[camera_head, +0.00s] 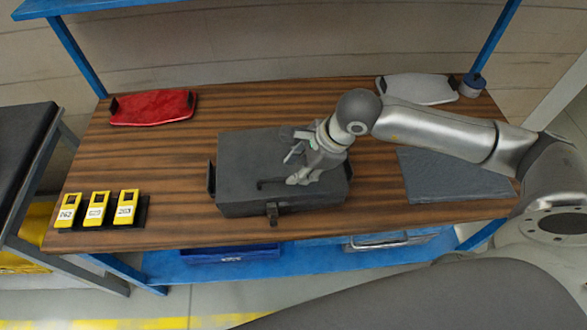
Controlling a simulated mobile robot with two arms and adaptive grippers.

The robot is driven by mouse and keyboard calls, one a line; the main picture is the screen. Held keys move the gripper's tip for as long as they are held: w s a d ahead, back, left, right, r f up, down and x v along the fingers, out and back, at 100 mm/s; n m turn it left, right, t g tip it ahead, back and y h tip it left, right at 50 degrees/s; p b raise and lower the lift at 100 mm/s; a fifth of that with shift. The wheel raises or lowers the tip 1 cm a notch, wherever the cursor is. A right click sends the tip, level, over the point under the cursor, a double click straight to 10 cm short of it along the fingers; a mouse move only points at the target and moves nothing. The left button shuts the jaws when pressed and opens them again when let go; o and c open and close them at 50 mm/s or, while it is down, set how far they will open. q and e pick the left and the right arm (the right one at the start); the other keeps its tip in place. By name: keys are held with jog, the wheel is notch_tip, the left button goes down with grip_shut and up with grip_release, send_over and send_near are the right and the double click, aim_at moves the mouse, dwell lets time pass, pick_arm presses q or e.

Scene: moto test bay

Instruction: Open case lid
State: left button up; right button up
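The dark grey case (247,152) sits on the middle of the wooden table, with its lid down. A latch (272,213) shows at the middle of its front side, and a dark handle-like bar (268,184) lies on top of the lid. My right gripper (291,168) is over the right part of the lid, fingers pointing left and spread apart, with nothing visible between them. Whether a fingertip touches the lid or the bar, I cannot tell. The gripper hides the lid's right part. My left gripper is not in view.
On the table (120,160) are a red tray-like part (152,107) back left, a light grey one (418,89) and a small round container (472,85) back right, a grey mat (455,176) at right, and yellow devices (97,208) front left. A blue bin (230,255) stands below.

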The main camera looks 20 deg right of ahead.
jog(key=shift+x, duration=1.7)
grip_shut()
